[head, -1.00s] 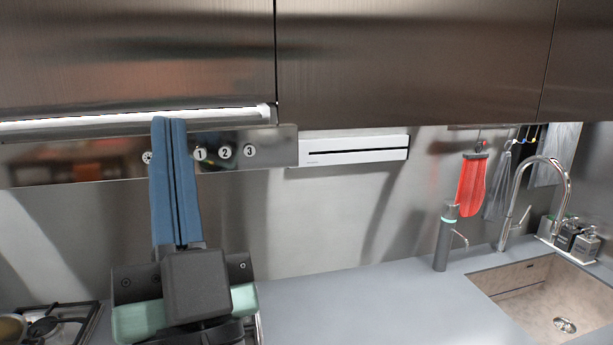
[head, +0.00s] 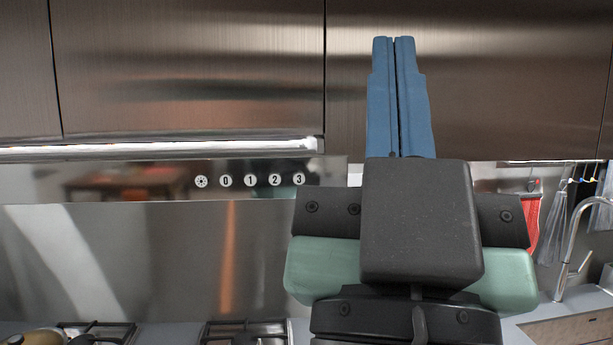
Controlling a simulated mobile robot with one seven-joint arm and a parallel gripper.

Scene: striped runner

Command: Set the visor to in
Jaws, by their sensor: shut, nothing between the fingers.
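The visor (head: 160,149) shows in the head view as a long, pale, bright-lit strip under the steel cabinet, ending at right near the cabinet seam. How far it stands out from the cabinet front is hard to tell. Below it is the hood's steel panel (head: 120,184) with several round buttons. My gripper (head: 393,42) has blue fingers, pointing up and shut together with nothing between them. It is to the right of the visor's end, its tips higher in the picture than the visor, in front of the right cabinet door. It appears apart from the visor.
Steel cabinet doors (head: 190,65) fill the upper view. A gas hob (head: 245,332) lies below the hood. At right are a tap (head: 573,240), a red hanging utensil (head: 532,222) and a sink. My gripper hides much of the wall behind it.

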